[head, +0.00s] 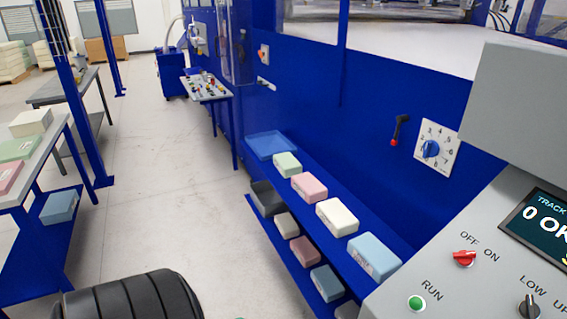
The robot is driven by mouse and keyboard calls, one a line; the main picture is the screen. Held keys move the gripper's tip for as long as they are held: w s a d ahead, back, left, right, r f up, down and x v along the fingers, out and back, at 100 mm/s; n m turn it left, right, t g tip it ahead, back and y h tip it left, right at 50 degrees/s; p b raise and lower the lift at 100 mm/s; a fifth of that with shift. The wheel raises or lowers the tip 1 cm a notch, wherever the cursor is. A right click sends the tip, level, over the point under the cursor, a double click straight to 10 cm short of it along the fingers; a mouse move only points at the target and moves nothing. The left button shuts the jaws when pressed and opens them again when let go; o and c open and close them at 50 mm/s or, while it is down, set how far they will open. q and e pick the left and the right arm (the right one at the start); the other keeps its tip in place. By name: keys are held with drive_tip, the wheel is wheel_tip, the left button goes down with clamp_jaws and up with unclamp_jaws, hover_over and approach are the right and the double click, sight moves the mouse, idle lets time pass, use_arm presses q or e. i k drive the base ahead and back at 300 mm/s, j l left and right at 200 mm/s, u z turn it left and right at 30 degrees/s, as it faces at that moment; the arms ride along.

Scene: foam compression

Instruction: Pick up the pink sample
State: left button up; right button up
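A pink sample block (309,187) lies on the upper blue shelf at the centre right, between a green block (287,164) and a cream block (337,214). A duller pink block (305,250) lies on the lower shelf, partly under the upper one. Another pink block (8,175) is cut off by the left edge, on the left table. Neither of my grippers shows in the head view.
A blue block (374,257) is nearest on the upper shelf (351,243); an empty blue tray (271,146) is at its far end. A grey control panel (440,270) stands at the right. The floor (170,200) left of the shelves is clear.

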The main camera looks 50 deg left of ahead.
sight(307, 254)
drive_tip(key=u, duration=1.35)
